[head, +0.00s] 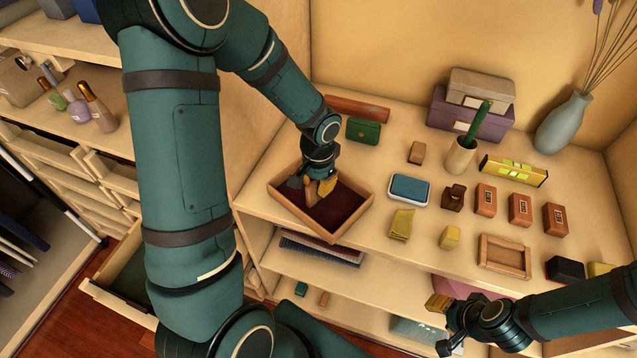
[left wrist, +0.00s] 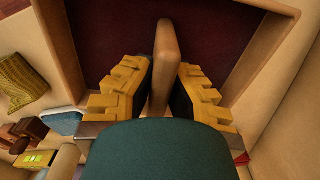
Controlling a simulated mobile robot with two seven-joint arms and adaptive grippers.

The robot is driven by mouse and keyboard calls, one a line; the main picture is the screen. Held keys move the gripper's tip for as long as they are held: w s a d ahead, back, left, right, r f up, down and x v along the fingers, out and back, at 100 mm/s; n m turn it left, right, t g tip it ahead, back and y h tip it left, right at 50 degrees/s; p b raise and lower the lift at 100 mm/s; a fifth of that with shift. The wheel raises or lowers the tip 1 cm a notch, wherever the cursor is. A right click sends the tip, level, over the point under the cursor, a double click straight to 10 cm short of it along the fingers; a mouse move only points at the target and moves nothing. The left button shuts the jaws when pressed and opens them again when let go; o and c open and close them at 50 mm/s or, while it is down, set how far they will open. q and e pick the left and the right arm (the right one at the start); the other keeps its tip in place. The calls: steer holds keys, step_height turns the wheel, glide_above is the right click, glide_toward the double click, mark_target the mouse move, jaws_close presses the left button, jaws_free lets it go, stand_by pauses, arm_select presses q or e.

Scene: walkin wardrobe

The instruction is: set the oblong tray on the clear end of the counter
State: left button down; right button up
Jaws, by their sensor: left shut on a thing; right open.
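The oblong tray (head: 348,212) has pale wooden walls and a dark red inside. It is at the left end of the counter (head: 375,262), its front corner over the front edge. Whether it rests on the counter or is slightly above it, I cannot tell. My left gripper (head: 322,187) reaches down into it, shut on an upright wooden bar (left wrist: 167,65) in the middle of the tray, with dark red floor on both sides. The fingers also show in the left wrist view (left wrist: 160,92). My right gripper (head: 440,322) is open and empty, low in front of the counter.
A green box (head: 363,131) stands behind the tray. A blue-topped tin (head: 409,188) and a yellow cloth-like item (head: 401,224) are to its right. Farther right are several brown boxes (head: 520,209), a small wooden tray (head: 503,257), a cup (head: 460,156) and a vase (head: 563,122).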

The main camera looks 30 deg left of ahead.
arm_select(q)
steer(key=c, duration=1.1)
jaws_free()
steer(key=shift+c, duration=0.2)
steer(key=shift+r+p, duration=0.3)
step_height(320, 180, up, 12)
steer(key=shift+f+p, duration=0.15)
steer(key=shift+p, duration=0.65)
